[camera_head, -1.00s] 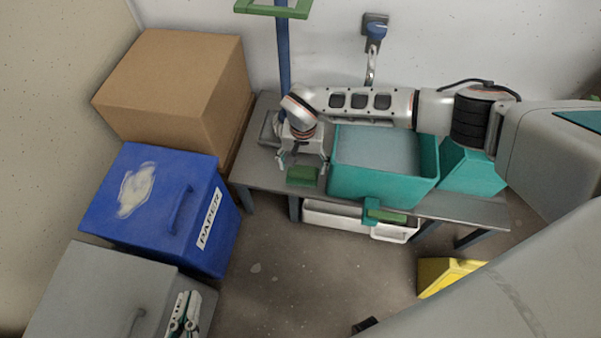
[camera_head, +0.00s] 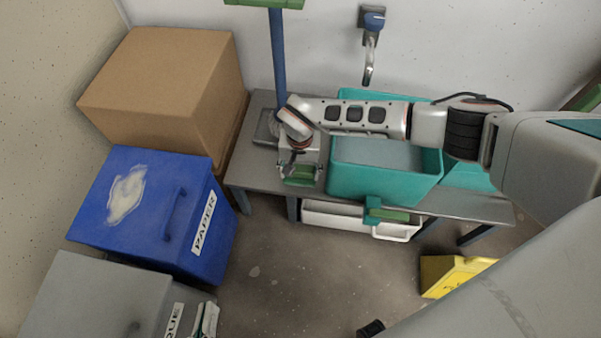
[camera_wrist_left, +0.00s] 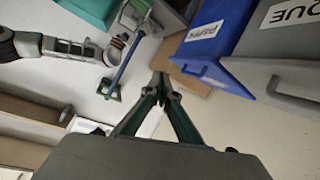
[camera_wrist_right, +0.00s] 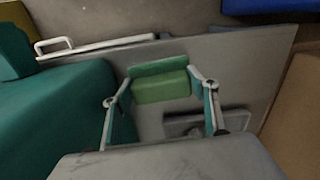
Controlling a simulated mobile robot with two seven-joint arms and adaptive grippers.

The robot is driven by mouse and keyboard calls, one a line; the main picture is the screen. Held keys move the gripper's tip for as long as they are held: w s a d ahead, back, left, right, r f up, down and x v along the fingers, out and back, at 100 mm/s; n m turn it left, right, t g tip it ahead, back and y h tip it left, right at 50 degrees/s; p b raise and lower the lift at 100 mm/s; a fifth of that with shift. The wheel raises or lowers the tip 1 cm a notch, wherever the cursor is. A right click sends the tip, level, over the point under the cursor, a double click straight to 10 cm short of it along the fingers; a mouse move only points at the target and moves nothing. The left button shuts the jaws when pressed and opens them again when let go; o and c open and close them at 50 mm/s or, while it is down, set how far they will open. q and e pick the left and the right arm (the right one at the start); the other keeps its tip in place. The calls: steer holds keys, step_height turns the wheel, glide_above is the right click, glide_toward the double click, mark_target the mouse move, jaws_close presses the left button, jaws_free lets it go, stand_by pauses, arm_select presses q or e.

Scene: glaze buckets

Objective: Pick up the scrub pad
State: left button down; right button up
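The scrub pad (camera_head: 300,176) is a small green block at the left end of the grey table (camera_head: 255,175). In the right wrist view the pad (camera_wrist_right: 160,86) shows a darker green layer along one side. My right gripper (camera_head: 299,172) is above the table with a finger on each side of the pad. In the right wrist view its fingers (camera_wrist_right: 162,84) are spread wide, their tips close to the pad's ends; contact is not clear. My left gripper (camera_head: 205,322) is far from the pad, at the bottom left. Its fingertips meet, empty, in the left wrist view (camera_wrist_left: 160,82).
A teal bucket (camera_head: 385,185) stands right of my right gripper. A blue post (camera_head: 279,60) on a grey base rises behind it. A white tray (camera_head: 340,218) sits below the table. A blue PAPER bin (camera_head: 150,205), grey bin (camera_head: 90,300) and cardboard box (camera_head: 160,90) stand left.

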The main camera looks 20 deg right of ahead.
mark_target(300, 169)
arm_select(q)
steer(key=shift+s+f, duration=0.1)
steer(key=shift+f, duration=0.05)
arm_select(e)
steer(key=shift+s+f, duration=0.25)
steer(key=shift+f, duration=0.05)
